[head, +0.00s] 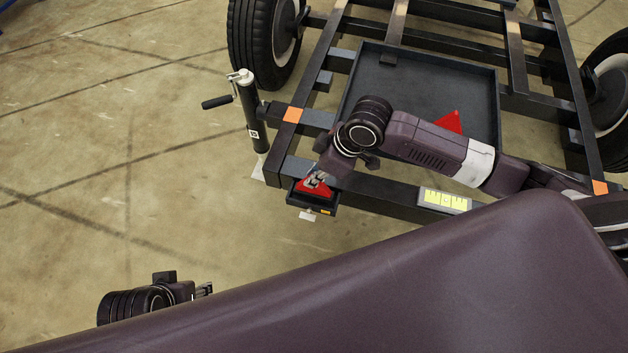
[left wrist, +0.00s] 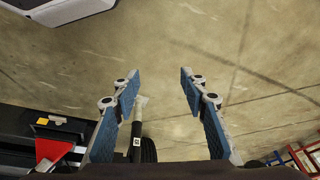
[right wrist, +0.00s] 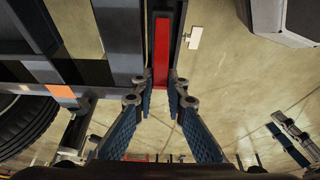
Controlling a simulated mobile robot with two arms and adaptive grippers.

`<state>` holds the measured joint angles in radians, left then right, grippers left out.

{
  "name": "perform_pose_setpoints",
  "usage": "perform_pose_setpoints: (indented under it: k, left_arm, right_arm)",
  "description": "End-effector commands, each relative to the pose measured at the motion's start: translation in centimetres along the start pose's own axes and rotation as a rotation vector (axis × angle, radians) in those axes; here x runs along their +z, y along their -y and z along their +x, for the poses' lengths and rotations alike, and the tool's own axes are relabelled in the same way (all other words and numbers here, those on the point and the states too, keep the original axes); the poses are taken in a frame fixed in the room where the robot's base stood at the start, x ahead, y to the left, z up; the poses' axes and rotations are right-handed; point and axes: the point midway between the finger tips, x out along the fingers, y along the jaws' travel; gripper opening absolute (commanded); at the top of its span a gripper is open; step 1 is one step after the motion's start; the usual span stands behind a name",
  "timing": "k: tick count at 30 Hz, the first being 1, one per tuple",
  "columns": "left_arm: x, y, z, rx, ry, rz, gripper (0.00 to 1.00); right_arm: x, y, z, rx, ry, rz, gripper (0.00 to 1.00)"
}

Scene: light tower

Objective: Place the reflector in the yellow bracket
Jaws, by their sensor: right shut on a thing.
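A red triangular reflector (head: 316,190) stands at a small black bracket with a yellow mark (head: 326,211) on the trailer's near left corner. My right gripper (head: 318,180) is shut on this reflector; it also shows between the fingertips in the right wrist view (right wrist: 161,50). It appears within the bracket's outline, but I cannot tell whether it is fully seated. The left wrist view shows the reflector (left wrist: 54,150) beside the yellow mark (left wrist: 42,121). My left gripper (head: 206,290) is open and empty, with its fingers (left wrist: 158,85) apart over bare floor.
A second red reflector (head: 450,122) lies in the black tray (head: 480,85) on the trailer frame. A yellow light unit (head: 445,200) sits on the front beam. A jack post with a crank (head: 250,115) stands left of the bracket. The floor at left is clear.

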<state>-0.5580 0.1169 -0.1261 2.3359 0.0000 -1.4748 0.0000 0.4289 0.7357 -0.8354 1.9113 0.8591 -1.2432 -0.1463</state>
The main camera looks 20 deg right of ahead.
Motion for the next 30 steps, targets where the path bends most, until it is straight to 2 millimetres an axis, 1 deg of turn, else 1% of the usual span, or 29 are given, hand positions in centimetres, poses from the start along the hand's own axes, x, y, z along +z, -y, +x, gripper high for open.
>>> perform_pose_setpoints:
  k: [1,3,7,11,19,20,24,30]
  left_arm:
    - [0.0,0.0,-0.6,-0.001,-0.007,0.0,0.4]
    - [0.0,0.1,-1.5,-0.002,-0.01,-0.001,0.4]
    - [0.0,0.1,-2.7,-0.003,-0.015,-0.001,0.4]
    - [0.0,0.1,-3.0,-0.003,-0.014,-0.002,0.4]
    - [0.0,0.1,-2.8,-0.003,-0.013,-0.002,0.4]
    - [0.0,0.1,-2.7,-0.003,-0.012,-0.001,0.4]
    - [0.0,0.1,-2.7,-0.003,-0.013,-0.001,0.4]
    - [0.0,0.1,-2.7,-0.003,-0.013,-0.001,0.4]
  right_arm:
    - [0.4,0.1,0.8,-0.002,0.001,0.001,0.0]
    - [0.7,0.0,1.6,0.0,0.002,0.001,0.0]
    - [1.0,0.0,2.3,0.0,0.0,-0.001,0.0]
    - [1.0,0.0,2.4,0.001,0.0,-0.001,0.0]
    - [1.1,0.0,2.6,0.0,0.001,0.0,0.0]
    - [1.1,0.0,2.7,0.0,0.002,0.0,0.13]
    - [1.1,0.0,2.7,0.0,0.001,0.0,0.29]
    - [1.1,0.0,2.6,0.0,0.001,0.0,0.3]
